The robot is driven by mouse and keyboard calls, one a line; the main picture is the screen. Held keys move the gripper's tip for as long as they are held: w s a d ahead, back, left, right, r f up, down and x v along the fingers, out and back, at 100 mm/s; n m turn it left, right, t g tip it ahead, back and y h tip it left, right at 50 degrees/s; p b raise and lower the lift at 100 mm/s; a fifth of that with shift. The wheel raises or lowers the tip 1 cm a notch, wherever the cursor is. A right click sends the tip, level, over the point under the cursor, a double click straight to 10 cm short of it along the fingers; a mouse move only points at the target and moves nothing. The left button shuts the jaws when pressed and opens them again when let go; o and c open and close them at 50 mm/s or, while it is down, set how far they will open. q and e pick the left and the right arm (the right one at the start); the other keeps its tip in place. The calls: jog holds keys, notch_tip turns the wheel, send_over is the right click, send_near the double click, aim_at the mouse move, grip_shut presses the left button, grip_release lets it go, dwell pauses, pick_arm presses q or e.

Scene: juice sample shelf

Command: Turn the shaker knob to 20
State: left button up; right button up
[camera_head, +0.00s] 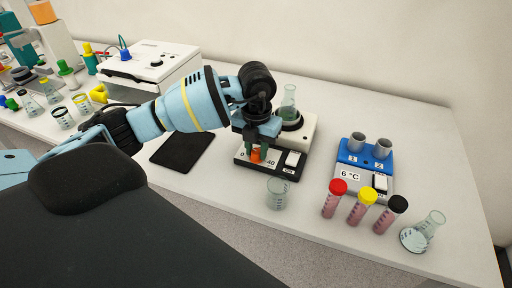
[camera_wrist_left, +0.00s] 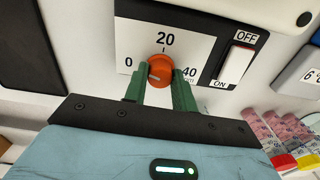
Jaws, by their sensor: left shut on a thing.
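The shaker (camera_head: 283,168) has a white body and a black front panel with a dial marked 0, 20 and 40. Its orange knob (camera_head: 256,156) also shows in the left wrist view (camera_wrist_left: 161,68). My left gripper (camera_head: 257,149) is shut on the knob, with one green finger on each side. In the wrist view a pale mark on the knob's face lies towards its left side, the 0 side, away from the 20 at the top. The knob's sides are partly hidden by the fingers. My right gripper is not in view.
A white OFF/ON switch (camera_wrist_left: 236,63) is right of the dial. A flask (camera_head: 289,104) stands on the shaker. An empty beaker (camera_head: 277,193) is in front. Capped tubes (camera_head: 361,206) and a blue 6 °C block (camera_head: 352,160) stand to the right. A black pad (camera_head: 182,151) lies left.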

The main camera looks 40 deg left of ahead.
aim_at(257, 151)
pick_arm(q)
jog(key=m, duration=0.3)
jog(key=shift+m, duration=0.4)
jog(key=m, duration=0.3)
jog(key=shift+m, duration=0.3)
jog(key=m, duration=0.5)
jog(key=shift+b, duration=0.35)
jog(key=shift+m, duration=1.1)
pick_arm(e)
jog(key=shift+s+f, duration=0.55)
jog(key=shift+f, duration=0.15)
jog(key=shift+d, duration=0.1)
pick_arm(q)
jog(key=o, duration=1)
jog(key=shift+r, duration=3.95)
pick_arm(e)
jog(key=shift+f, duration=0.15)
